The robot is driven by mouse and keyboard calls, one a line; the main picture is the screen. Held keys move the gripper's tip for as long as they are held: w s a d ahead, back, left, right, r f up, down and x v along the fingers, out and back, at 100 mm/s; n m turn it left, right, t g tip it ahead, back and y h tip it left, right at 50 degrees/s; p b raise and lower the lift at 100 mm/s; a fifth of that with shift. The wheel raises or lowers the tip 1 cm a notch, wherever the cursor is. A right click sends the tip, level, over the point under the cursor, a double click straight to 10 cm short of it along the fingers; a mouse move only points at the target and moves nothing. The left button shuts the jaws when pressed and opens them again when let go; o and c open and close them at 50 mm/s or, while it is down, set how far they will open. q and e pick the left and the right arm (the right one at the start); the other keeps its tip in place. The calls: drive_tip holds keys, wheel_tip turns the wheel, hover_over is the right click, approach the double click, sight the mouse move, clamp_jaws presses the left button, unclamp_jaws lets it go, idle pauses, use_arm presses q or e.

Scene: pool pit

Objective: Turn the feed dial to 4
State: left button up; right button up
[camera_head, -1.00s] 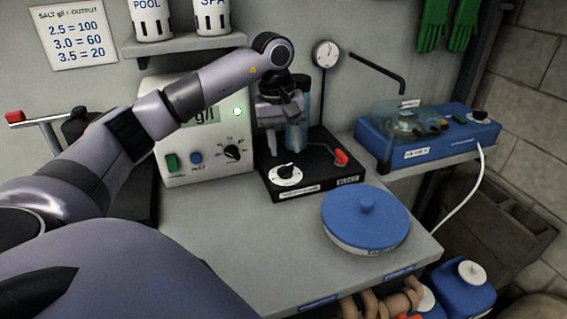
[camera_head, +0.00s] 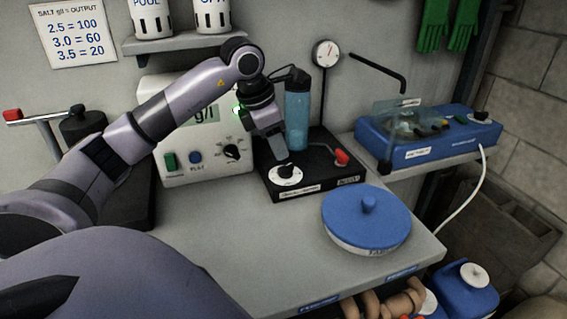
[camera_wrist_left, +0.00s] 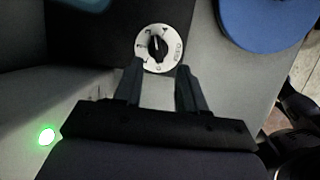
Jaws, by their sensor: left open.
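The feed dial (camera_head: 287,172) is a black knob on a round white marked plate, on top of a black unit at the back of the bench. In the left wrist view the dial (camera_wrist_left: 158,45) lies just beyond the fingertips, its pointer near the top of the plate; the numbers are too small to read surely. My left gripper (camera_head: 280,158) points down just above the dial in the head view. In the wrist view the left gripper (camera_wrist_left: 160,72) is open, its fingers apart with nothing between them.
A blue clear cylinder (camera_head: 297,115) and a red-tipped lever (camera_head: 341,157) stand on the black unit beside the dial. The white meter box (camera_head: 205,172) with knobs is to the left. A blue-lidded round tub (camera_head: 366,215) sits in front right. The bench front is bare.

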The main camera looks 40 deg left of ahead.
sight(285, 166)
use_arm(q)
drive_tip(key=f+n, duration=0.1)
drive_tip(key=f, duration=0.1)
drive_tip(key=w+f+n, duration=0.1)
drive_tip(key=f+n, duration=0.1)
drive_tip(key=w+f+n, duration=0.1)
drive_tip(key=f, duration=0.1)
drive_tip(key=shift+w+f, duration=0.1)
drive_tip(key=shift+w, duration=0.05)
idle(0.4)
drive_tip(key=shift+c, duration=0.3)
clamp_jaws()
